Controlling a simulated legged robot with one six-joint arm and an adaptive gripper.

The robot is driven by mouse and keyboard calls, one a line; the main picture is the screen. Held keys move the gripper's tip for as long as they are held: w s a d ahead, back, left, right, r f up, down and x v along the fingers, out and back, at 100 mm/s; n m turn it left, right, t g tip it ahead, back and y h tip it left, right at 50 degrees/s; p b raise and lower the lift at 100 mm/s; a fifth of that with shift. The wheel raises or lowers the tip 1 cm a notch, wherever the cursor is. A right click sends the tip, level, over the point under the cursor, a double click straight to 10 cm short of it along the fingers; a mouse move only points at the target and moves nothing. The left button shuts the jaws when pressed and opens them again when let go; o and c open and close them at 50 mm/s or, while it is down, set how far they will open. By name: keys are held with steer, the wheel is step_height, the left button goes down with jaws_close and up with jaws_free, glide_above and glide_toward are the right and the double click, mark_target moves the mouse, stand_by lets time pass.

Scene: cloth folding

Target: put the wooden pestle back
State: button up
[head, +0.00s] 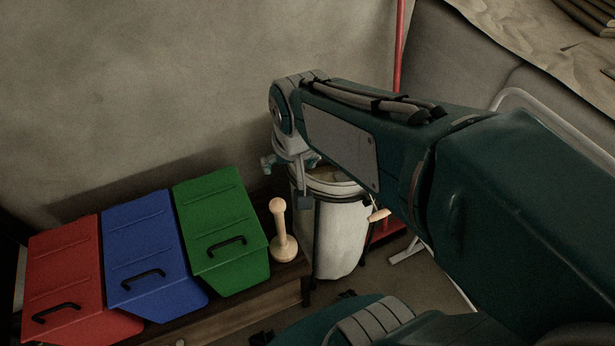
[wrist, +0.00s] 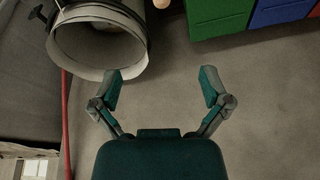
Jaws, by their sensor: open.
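The pale wooden pestle (head: 281,230) stands upright on its wide base on the dark wooden bench, just right of the green bin. Its rounded top shows at the top edge of the wrist view (wrist: 163,3). My gripper (wrist: 160,76) is open, with nothing between its fingers. In the head view my gripper (head: 290,163) is above and behind the pestle, apart from it, near the white bucket's rim. My wrist hides part of it there.
A white bucket (head: 341,238) stands right of the pestle. Red (head: 66,270), blue (head: 145,245) and green (head: 215,215) bins with black handles stand in a row on the bench (head: 235,318). A wall rises behind. A red pole (head: 399,45) stands behind my arm.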

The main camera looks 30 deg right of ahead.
steer(key=s+r+n+t, duration=0.1)
steer(key=s+r, duration=0.3)
steer(key=s, duration=0.4)
steer(key=shift+s+n+t, duration=0.4)
steer(key=shift+n, duration=0.4)
steer(key=shift+d, duration=0.1)
